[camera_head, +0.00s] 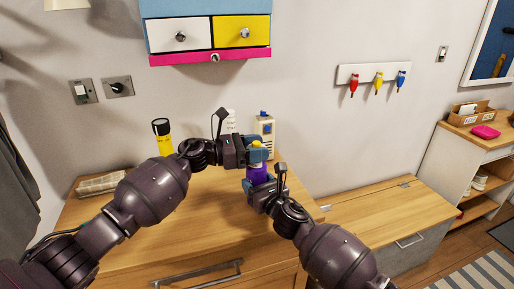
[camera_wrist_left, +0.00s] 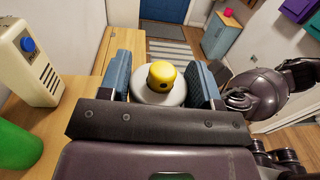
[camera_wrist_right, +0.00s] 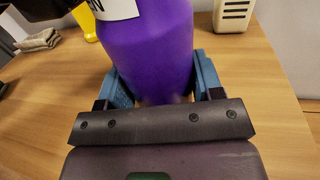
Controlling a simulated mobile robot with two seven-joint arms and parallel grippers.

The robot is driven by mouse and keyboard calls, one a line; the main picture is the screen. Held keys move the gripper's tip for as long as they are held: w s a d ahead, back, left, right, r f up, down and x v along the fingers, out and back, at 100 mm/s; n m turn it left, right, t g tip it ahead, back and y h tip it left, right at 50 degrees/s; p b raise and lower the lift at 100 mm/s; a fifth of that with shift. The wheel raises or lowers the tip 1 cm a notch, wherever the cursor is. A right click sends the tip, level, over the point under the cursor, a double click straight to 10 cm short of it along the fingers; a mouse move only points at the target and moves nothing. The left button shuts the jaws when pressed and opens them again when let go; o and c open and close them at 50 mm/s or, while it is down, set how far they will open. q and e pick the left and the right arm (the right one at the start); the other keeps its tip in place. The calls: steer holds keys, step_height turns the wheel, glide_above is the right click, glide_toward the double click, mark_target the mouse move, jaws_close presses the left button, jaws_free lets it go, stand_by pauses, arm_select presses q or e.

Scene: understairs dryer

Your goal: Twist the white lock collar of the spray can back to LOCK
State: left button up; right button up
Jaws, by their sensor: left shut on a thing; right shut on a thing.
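The spray can has a purple body (camera_head: 259,174) and a yellow nozzle top (camera_head: 256,143). My right gripper (camera_head: 262,185) is shut on the purple body low down; the body also fills the middle of the right wrist view (camera_wrist_right: 148,55). My left gripper (camera_head: 256,152) is above it, at the can's top. In the left wrist view the white lock collar (camera_wrist_left: 147,94) sits between the blue fingers, below the yellow nozzle (camera_wrist_left: 161,75). The can looks roughly upright. I cannot read any LOCK mark on the collar.
A beige box with a blue knob (camera_head: 265,126) stands behind the can. A lower wooden bench (camera_head: 385,215) is at right.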

arm_select(q)
steer(key=shift+f+m+g, duration=0.1)
steer(key=shift+m+g, duration=1.2)
steer(key=shift+g, duration=0.7)
steer(key=shift+f+m+g, duration=0.1)
steer(key=shift+m+g, duration=1.2)
steer(key=shift+g, duration=0.7)
steer(key=shift+m+g, duration=0.3)
steer(key=shift+g, duration=0.2)
steer(key=o, duration=0.9)
steer(key=shift+r, duration=0.15)
steer(key=shift+o, duration=0.2)
steer(key=v, duration=0.7)
steer(key=shift+a, duration=0.25)
